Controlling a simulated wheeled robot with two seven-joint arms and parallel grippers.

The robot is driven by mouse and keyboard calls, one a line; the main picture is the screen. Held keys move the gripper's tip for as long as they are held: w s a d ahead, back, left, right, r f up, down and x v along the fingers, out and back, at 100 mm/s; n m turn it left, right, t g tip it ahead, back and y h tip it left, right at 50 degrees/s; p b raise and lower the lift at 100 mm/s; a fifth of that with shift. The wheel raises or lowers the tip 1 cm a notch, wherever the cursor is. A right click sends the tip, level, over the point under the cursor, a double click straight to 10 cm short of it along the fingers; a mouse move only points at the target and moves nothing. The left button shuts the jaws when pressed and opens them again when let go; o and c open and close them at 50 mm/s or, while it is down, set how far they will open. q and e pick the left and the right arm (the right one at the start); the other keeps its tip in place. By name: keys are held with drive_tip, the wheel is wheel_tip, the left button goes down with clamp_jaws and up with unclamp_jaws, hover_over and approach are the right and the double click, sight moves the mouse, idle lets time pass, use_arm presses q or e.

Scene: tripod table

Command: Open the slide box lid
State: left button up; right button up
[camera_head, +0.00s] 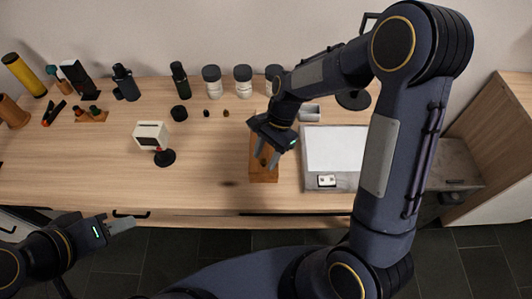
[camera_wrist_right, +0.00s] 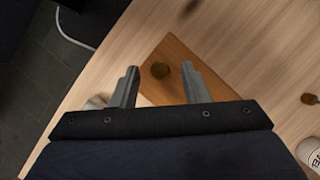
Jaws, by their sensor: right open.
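The slide box is a brown wooden box (camera_head: 262,174) on the table, partly hidden under my right gripper in the head view. My right gripper (camera_head: 267,160) is open and points down over the box.
A white display on a dark stand (camera_head: 151,137) is left of the box. A grey tray with a white panel (camera_head: 336,149) is close on its right. Several bottles and jars (camera_head: 211,80) line the back. The table front left of the box is clear.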

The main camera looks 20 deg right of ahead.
clamp_jaws()
drive_tip(key=shift+r, duration=0.1)
idle(0.3)
